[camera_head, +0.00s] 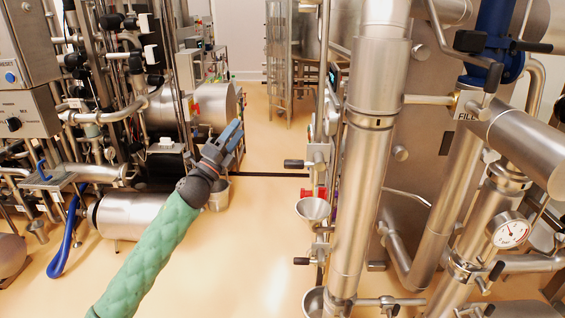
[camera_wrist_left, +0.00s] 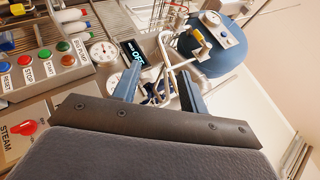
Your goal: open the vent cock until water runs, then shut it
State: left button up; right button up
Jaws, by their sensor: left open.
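No part in view is labelled as the vent cock, and I cannot tell which one it is. A small cock with a black handle (camera_head: 293,163) sits on the pipework right of centre in the head view, above a steel funnel (camera_head: 312,208). Another black handle (camera_head: 301,261) is below the funnel. I see no running water. My left gripper (camera_head: 230,140) is raised over the floor, left of these fittings and apart from them. In the left wrist view its two blue fingers (camera_wrist_left: 160,88) are spread with nothing held between them. My right gripper is not in view.
Thick steel pipes (camera_head: 362,190) and a pressure gauge (camera_head: 510,232) fill the right. A blue hose (camera_head: 64,240) and a horizontal tank (camera_head: 130,215) are at left. The wrist view shows a button panel (camera_wrist_left: 42,70), a red STEAM knob (camera_wrist_left: 27,128) and a blue vessel (camera_wrist_left: 215,48). Floor between is clear.

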pick_arm(q)
jog(key=s+d+f+m+g+h, duration=0.2)
jog(key=s+d+m+g+h, duration=0.15)
jog(key=m+g, duration=0.35)
jog(key=s+d+f+m+g+h, duration=0.1)
jog(key=s+d+m+g+h, duration=0.1)
jog(key=m+g+h, duration=0.45)
jog(key=m+g+y, duration=0.1)
jog(key=m+g, duration=0.6)
jog(key=m, duration=0.5)
send_near(286, 160)
jog(key=d, duration=0.2)
jog(key=shift+p+x, duration=2.1)
jog(key=shift+x, duration=1.8)
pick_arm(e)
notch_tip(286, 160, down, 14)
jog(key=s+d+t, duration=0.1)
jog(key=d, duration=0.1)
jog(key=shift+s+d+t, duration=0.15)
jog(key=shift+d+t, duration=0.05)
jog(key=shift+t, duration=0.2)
pick_arm(q)
jog(key=shift+w, duration=0.1)
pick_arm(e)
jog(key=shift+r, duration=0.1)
pick_arm(q)
grip_shut()
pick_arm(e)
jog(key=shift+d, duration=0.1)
